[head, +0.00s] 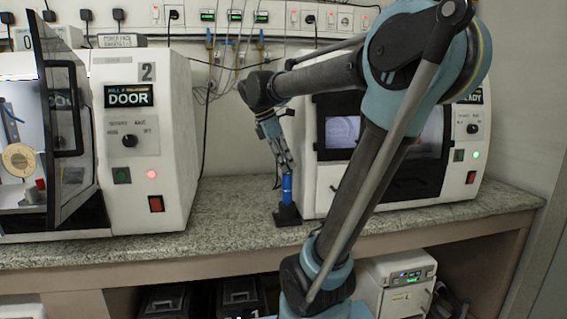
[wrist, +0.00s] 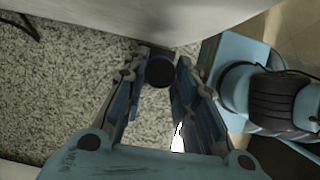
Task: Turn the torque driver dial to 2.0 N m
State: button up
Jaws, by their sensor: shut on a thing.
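The torque driver (head: 287,188) is a slim blue upright cylinder. It stands in a small black holder (head: 287,215) on the counter, between the two white machines. My gripper (head: 280,168) reaches down to its top end from above. In the wrist view my gripper (wrist: 160,82) has its two fingers on either side of the driver's dark round top (wrist: 160,71), shut on it. The dial's scale and its setting cannot be read in either view.
The left machine (head: 175,110) has its dark-framed door (head: 70,140) swung open. The right machine (head: 312,180) stands close beside the driver. The speckled counter (head: 230,205) is clear left of the holder. Thin cables hang on the wall behind.

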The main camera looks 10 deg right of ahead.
jog(key=m, duration=0.1)
jog(key=m+g, duration=0.1)
jog(key=m, duration=0.2)
jog(key=shift+w, duration=0.25)
jog(key=m+g, duration=0.1)
jog(key=m, duration=0.2)
jog(key=shift+w+d+m+g+y, duration=0.1)
jog(key=shift+m+g+y, duration=0.2)
jog(key=shift+g, duration=0.1)
jog(key=m+g+y, duration=0.1)
jog(key=m, duration=0.3)
jog(key=shift+w+d, duration=0.1)
jog(key=shift+d+m+y, duration=0.15)
jog(key=shift+m+y, duration=0.65)
jog(key=shift+m, duration=1)
jog(key=shift+g, duration=0.3)
jog(key=o, duration=1.1)
jog(key=shift+w, duration=0.1)
jog(key=v, duration=1.2)
jog(key=shift+f, duration=0.1)
